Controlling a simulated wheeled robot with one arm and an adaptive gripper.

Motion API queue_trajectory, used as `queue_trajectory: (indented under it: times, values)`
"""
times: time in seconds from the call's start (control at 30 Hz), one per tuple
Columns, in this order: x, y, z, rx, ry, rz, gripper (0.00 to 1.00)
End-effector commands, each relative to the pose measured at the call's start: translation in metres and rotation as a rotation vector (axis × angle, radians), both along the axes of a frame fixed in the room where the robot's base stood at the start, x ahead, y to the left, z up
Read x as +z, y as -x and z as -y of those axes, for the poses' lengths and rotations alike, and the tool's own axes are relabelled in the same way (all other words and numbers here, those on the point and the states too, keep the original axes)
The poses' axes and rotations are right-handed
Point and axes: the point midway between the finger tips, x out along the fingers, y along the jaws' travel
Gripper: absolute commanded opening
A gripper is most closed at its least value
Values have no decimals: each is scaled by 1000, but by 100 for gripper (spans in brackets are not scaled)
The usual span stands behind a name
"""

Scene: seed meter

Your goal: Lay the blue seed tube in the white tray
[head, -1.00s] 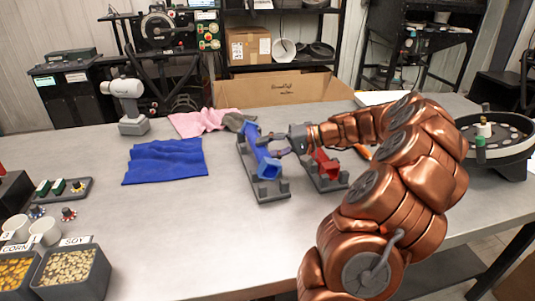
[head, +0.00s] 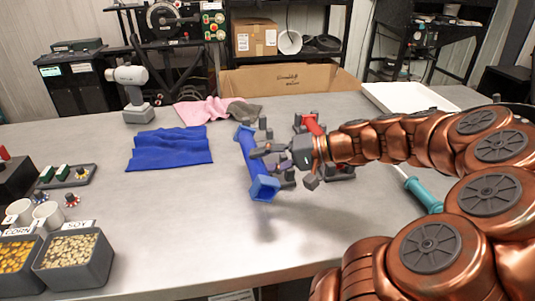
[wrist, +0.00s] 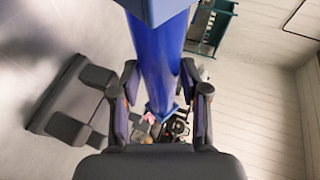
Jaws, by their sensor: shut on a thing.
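The blue seed tube (head: 254,163) is in my gripper (head: 273,165), raised above the table, with its wide square mouth toward the near side. In the wrist view the blue tube (wrist: 158,55) runs between the two fingers of my gripper (wrist: 160,100), which are shut on it. The white tray (head: 408,97) lies on the table at the back right, apart from the tube; it looks empty, and my arm hides part of the table in front of it.
A grey cradle (wrist: 72,100) is beneath the tube. A red tube (head: 313,124) stands right of it, partly behind my gripper. A teal-handled tool (head: 424,195) lies near my arm. A blue cloth (head: 170,149) and seed bins (head: 75,262) are left. The table's front middle is clear.

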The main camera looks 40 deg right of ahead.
Motion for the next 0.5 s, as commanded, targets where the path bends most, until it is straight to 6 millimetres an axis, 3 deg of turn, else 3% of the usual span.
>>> queue_trajectory:
  times: [0.2,0.5]
  values:
    - [1,11,-12,1,-2,-3,3]
    - [5,13,-15,0,-1,-2,3]
